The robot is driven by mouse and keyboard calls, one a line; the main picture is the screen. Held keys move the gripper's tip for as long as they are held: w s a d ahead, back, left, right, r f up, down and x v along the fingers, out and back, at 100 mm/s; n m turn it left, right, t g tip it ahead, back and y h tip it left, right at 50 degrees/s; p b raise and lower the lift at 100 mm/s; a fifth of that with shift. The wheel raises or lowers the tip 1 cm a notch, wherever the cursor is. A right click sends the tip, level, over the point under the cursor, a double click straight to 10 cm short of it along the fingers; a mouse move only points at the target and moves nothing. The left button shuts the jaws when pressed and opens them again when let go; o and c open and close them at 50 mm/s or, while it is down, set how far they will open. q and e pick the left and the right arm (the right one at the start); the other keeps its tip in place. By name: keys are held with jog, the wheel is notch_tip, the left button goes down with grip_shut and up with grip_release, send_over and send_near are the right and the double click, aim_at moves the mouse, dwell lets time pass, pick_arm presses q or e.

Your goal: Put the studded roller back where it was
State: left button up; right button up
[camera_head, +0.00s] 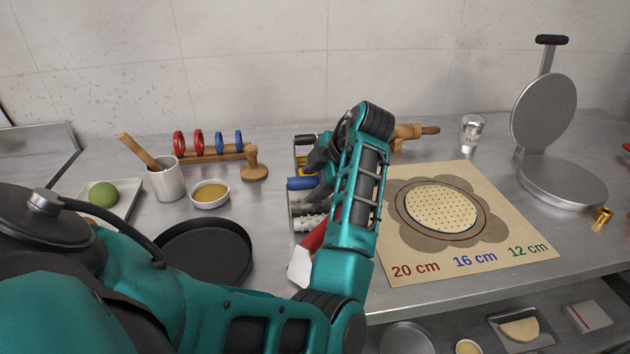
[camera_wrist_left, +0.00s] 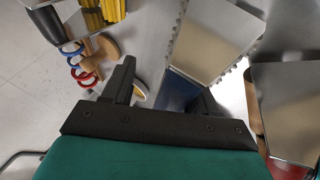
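The studded roller (camera_head: 308,222) lies on the steel counter left of the mat, with rows of studs, a grey hood and a blue handle (camera_head: 301,183). In the left wrist view its hood (camera_wrist_left: 215,42) has studs showing along both edges, and the blue handle (camera_wrist_left: 181,91) lies close to one finger. My left gripper (camera_head: 322,163) is over the handle end, partly hidden by its own arm. In the left wrist view the left gripper (camera_wrist_left: 167,82) is open, with a gap between the other finger and the handle. My right gripper is out of view.
A red-handled tool (camera_head: 300,262) is in front of the roller; a yellow-handled one is behind it. A black pan (camera_head: 205,250) is left. The mat (camera_head: 400,262) carries a dotted dough disc (camera_head: 440,205). A wooden rolling pin (camera_head: 415,132) and a glass (camera_head: 471,133) stand behind.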

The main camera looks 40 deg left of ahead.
pick_arm(q)
jog(key=shift+r, duration=0.5)
jog(key=v, duration=1.2)
jog(key=shift+r, duration=0.15)
